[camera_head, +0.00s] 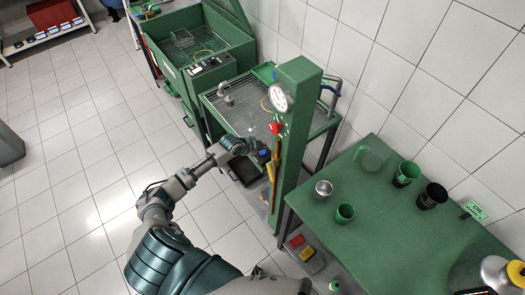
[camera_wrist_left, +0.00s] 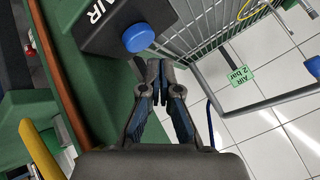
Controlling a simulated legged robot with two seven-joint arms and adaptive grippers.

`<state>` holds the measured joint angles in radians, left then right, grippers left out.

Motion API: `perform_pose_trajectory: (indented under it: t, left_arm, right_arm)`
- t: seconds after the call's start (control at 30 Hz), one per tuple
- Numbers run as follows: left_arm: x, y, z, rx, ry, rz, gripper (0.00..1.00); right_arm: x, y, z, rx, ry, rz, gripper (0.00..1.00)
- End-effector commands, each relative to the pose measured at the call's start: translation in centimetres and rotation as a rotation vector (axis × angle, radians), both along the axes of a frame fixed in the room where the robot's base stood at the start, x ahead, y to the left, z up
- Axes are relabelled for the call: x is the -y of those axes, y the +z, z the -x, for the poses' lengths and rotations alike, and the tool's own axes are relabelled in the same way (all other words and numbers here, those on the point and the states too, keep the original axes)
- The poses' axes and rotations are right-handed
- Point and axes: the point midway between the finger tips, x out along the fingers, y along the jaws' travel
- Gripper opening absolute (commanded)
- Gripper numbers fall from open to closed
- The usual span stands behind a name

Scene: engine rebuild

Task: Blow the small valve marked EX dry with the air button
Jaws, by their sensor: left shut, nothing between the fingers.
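My left gripper (camera_wrist_left: 160,68) is shut and empty. In the wrist view its fingertips are just below the blue air button (camera_wrist_left: 138,37), which sits on a dark box marked AIR (camera_wrist_left: 97,14). I cannot tell whether the tips touch the button. In the head view the left gripper (camera_head: 252,148) is at the front edge of the wire-grate bench (camera_head: 237,77), beside the blue button (camera_head: 264,152) and the green column. I cannot make out a valve marked EX. My right gripper is not in view.
The green column (camera_head: 292,110) with a gauge (camera_head: 279,97) stands right of the gripper. A green table (camera_head: 390,215) with cups is further right, and an open green washer cabinet (camera_head: 195,35) stands behind. A green tag (camera_wrist_left: 240,73) reads AIR 2 bar.

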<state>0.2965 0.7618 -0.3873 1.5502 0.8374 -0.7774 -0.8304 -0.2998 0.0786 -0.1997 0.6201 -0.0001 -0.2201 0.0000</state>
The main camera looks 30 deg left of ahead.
Motion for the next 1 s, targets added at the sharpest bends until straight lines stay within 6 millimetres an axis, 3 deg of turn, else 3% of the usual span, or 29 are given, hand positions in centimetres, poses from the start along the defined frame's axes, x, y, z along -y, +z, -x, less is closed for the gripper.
perform_pose_trajectory:
  t: [0.1, 0.4, 1.0]
  left_arm:
    - [0.0, 1.8, 0.0, 0.002, -0.001, 0.0, 0.0]
    - [0.0, 4.4, 0.0, 0.001, 0.0, 0.0, 0.0]
    - [0.0, 4.2, 0.0, 0.001, 0.001, 0.0, 0.0]
  right_arm:
    - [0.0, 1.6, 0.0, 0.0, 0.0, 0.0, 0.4]
    - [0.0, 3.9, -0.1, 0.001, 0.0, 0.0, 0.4]
    - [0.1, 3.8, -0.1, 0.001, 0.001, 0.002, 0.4]
